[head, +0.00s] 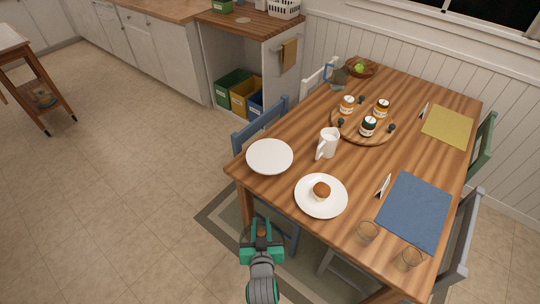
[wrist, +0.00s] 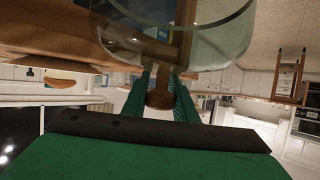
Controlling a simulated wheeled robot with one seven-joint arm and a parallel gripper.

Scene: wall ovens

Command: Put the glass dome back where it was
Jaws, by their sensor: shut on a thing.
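My gripper (head: 262,232) is in front of the table's near left edge, over the floor side. In the wrist view its green fingers are shut on the brown knob (wrist: 160,97) of the clear glass dome (wrist: 215,45). The dome's rounded glass and rim show beyond the fingers; in the head view it is hard to make out. On the wooden table (head: 290,128), a white plate (head: 306,204) holds a small brown-topped cake (head: 321,190), uncovered. An empty white plate (head: 270,156) lies to its upper left. The dome is apart from both plates.
A white pitcher (head: 328,143) stands behind the plates. A round wooden tray (head: 350,131) holds several jars. Two drinking glasses (head: 367,232) stand near the front right, by a blue placemat (head: 414,210). A blue chair (head: 258,124) is at the table's left side. Open floor lies left.

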